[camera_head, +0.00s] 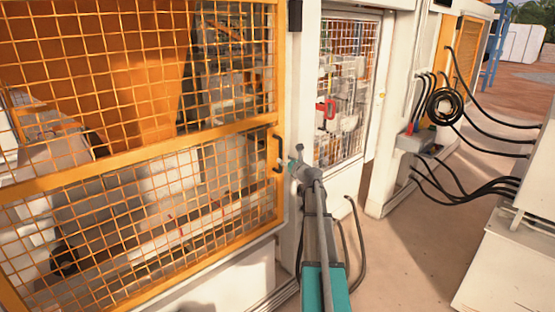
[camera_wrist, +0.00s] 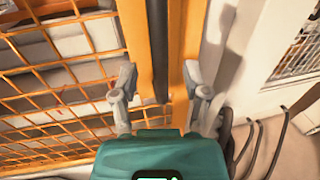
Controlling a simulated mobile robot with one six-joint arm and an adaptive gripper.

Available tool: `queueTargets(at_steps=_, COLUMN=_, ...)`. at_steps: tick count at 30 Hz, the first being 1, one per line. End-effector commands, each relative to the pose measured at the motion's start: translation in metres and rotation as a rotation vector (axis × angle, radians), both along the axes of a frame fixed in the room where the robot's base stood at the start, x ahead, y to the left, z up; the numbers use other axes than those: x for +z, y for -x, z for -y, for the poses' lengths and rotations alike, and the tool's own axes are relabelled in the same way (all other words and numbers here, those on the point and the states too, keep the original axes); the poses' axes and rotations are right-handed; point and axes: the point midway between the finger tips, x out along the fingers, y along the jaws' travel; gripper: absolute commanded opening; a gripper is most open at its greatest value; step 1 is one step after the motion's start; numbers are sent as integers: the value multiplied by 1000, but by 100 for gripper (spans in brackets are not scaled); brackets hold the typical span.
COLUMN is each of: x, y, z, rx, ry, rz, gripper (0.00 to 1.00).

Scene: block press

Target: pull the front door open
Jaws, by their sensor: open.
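The front door (camera_head: 140,157) is an orange frame with wire mesh, filling the left of the head view; it looks shut against the white post. A dark upright handle (camera_head: 278,153) is on its right edge. My gripper (camera_head: 287,164) is at the handle's lower part. In the wrist view my gripper (camera_wrist: 161,84) is open, with one finger on each side of the dark handle (camera_wrist: 158,50) and the orange door frame (camera_wrist: 134,40) behind it. I cannot tell whether the fingers touch the handle.
A second mesh door (camera_head: 347,90) with a red handle (camera_head: 325,110) stands to the right. Black cables (camera_head: 480,115) run to a white cabinet (camera_head: 510,255) at the far right. Free floor (camera_head: 405,250) lies between the machine and the cabinet.

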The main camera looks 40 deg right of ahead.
Motion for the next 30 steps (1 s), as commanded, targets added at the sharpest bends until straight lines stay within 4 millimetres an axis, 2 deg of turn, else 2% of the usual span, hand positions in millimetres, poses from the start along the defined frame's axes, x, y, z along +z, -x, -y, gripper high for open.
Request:
queueTargets(at_steps=3, x=0, y=-18, z=3, rx=2, ry=0, rz=0, gripper=59)
queueTargets(at_steps=9, x=0, y=-32, z=4, rx=0, ry=0, rz=0, gripper=59)
queueTargets(at_steps=21, x=0, y=-35, z=5, rx=-1, ry=0, rz=0, gripper=59)
queueTargets(at_steps=23, x=0, y=-35, z=5, rx=-1, ry=0, rz=0, gripper=52)
queueTargets(at_steps=30, x=0, y=-35, z=5, rx=-1, ry=0, rz=0, gripper=7)
